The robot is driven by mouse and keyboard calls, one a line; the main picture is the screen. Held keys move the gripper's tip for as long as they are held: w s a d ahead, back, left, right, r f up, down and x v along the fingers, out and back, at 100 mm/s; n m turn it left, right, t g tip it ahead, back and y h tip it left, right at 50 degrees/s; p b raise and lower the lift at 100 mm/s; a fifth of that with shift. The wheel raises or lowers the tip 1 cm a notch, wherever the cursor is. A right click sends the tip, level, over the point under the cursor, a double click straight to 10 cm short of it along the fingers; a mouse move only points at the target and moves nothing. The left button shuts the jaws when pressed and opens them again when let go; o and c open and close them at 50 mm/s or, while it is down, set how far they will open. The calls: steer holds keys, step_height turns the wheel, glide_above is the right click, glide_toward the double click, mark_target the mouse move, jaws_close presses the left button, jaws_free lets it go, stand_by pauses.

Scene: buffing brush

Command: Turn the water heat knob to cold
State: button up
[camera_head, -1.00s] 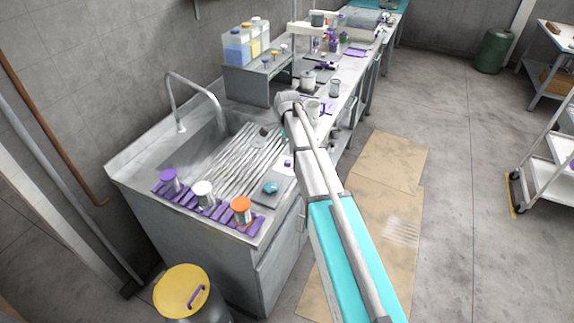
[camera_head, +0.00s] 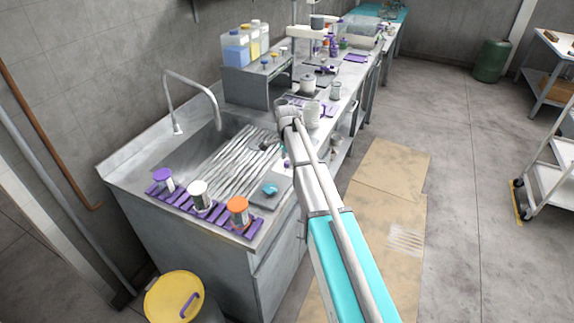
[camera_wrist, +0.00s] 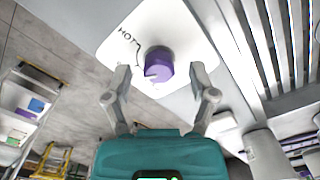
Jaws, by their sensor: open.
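In the wrist view a purple round knob (camera_wrist: 157,63) sits on a white plate (camera_wrist: 185,35). The plate carries dark lettering, "HOT" readable, and a curved mark beside the knob. A white mark shows on the knob's face. My gripper (camera_wrist: 160,76) is open, one finger to each side of the knob's lower part in the picture. Gaps seem to remain between fingers and knob; how deep the fingers reach is unclear. In the head view my arm mostly hides the gripper and plate; a small purple spot at the counter's front edge is probably the knob (camera_head: 286,163).
The metal sink (camera_head: 220,145) with its faucet (camera_head: 175,95) lies left of my arm. A purple rack (camera_head: 205,215) with several capped containers is at the near counter end. A yellow-lidded bin (camera_head: 175,297) stands on the floor.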

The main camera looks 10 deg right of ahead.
steer(key=shift+f, duration=0.15)
jaws_close()
stand_by(0.4)
steer(key=shift+n, duration=0.4)
steer(key=n, duration=1)
steer(key=shift+n, duration=0.3)
steer(key=n, duration=0.3)
steer(key=shift+n, duration=0.4)
